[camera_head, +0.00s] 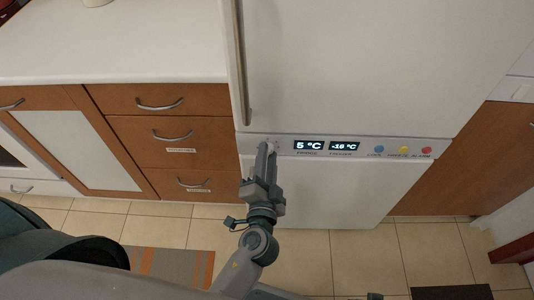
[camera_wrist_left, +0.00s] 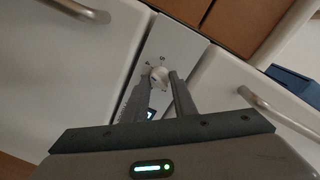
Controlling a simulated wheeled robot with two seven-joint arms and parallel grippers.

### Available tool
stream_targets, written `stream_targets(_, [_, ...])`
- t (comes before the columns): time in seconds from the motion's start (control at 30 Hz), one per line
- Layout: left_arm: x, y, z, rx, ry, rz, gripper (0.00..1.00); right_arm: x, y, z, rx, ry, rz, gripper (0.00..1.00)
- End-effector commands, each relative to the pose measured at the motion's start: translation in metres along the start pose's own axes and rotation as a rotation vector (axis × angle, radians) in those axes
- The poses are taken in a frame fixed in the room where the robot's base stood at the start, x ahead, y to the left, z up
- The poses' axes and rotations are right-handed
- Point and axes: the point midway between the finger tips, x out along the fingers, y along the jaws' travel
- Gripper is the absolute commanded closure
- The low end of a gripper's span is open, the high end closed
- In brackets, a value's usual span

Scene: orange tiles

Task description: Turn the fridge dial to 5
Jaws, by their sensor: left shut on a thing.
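The white fridge dial (camera_wrist_left: 159,74) sits on the control strip and shows between my fingertips in the left wrist view. The fridge display (camera_head: 308,146) right of the gripper reads 5 °C. A second display (camera_head: 344,146) reads -16 °C. My right gripper is not in view.
Blue, yellow and red buttons (camera_head: 403,150) sit at the strip's right. The upper fridge door has a long handle (camera_head: 240,65) above my gripper. Wooden drawers (camera_head: 170,133) stand to the left. A striped rug (camera_head: 170,265) lies on the tiled floor.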

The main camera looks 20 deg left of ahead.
Motion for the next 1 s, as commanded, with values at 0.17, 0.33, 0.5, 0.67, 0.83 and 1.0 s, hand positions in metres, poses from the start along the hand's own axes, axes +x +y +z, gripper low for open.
stream_targets(0.17, [0.000,-0.002,-0.002,0.165,-0.010,0.001,0.98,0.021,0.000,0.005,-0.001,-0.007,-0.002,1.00])
stream_targets(0.33, [0.000,-0.001,-0.003,0.327,-0.019,0.003,0.98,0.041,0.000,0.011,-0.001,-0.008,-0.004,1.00])
stream_targets(0.5, [0.001,-0.001,-0.003,0.488,-0.029,0.004,0.98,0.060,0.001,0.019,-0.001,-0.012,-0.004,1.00])
stream_targets(0.67, [0.001,-0.001,-0.003,0.636,-0.037,0.005,0.98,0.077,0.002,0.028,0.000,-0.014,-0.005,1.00])
stream_targets(0.83, [0.001,0.000,-0.003,0.770,-0.044,0.006,0.98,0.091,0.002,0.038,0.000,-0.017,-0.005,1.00])
stream_targets(1.0, [0.001,0.001,-0.003,0.867,-0.050,0.007,0.98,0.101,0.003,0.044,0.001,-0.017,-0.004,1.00])
